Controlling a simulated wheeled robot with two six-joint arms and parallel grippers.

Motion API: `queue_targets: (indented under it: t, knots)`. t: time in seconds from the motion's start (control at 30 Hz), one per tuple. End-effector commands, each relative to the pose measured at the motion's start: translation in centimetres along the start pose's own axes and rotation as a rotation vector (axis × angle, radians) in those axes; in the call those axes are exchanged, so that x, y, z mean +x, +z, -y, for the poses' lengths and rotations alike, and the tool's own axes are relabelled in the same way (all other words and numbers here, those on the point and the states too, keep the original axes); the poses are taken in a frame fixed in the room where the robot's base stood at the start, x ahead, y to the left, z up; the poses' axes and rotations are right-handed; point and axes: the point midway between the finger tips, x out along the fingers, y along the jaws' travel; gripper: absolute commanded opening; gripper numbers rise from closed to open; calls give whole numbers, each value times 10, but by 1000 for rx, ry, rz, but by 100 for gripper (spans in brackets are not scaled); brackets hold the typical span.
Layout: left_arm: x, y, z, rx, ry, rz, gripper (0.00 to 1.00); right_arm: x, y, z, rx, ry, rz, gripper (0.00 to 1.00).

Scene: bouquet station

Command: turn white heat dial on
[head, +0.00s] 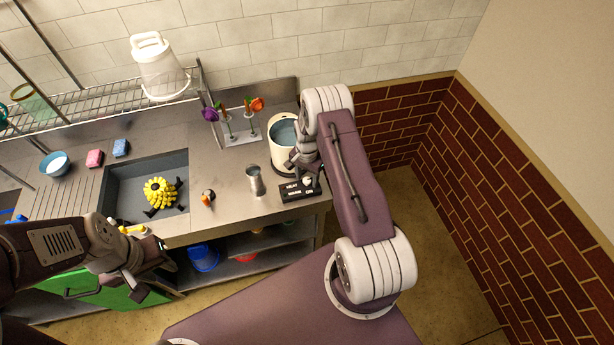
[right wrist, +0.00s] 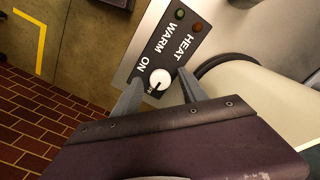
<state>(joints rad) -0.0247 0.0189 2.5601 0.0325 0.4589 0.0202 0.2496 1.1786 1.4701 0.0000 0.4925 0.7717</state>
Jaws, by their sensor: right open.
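The white heat dial (right wrist: 160,79) is a small round knob with a dark pointer mark. It sits on a black panel (right wrist: 178,48) lettered HEAT, WARM and ON, with a green and a red lamp at the far end. In the head view the panel (head: 298,191) lies at the counter's front right, in front of the cream pot (head: 283,148). My right gripper (right wrist: 158,90) is open, with its fingers on either side of the dial; I cannot tell whether they touch it. My left gripper (head: 150,272) is at the lower left, away from the panel; its fingers are unclear.
A metal cup (head: 255,181) stands left of the panel. A flower holder (head: 243,136) is behind it. The sink (head: 128,180) holds a yellow flower-like thing (head: 161,191). A blue bowl (head: 55,164) and sponges (head: 95,158) are at left. The floor at right is clear.

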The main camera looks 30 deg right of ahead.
Motion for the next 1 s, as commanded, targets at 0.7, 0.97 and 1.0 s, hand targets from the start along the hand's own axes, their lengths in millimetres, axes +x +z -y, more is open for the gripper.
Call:
queue_targets:
  t: [0.7, 0.97, 1.0]
  knots:
    - [9, 1, 0, 0, 0, 0, 36, 1, 0, 0, 85, -1, 0, 0]
    - [25, 3, 0, 0, 0, 0, 36, 2, 0, 1, 293, -2, -1, 0]
    - [28, 3, 0, 0, 0, 0, 36, 2, -1, 1, 331, -2, -1, 0]
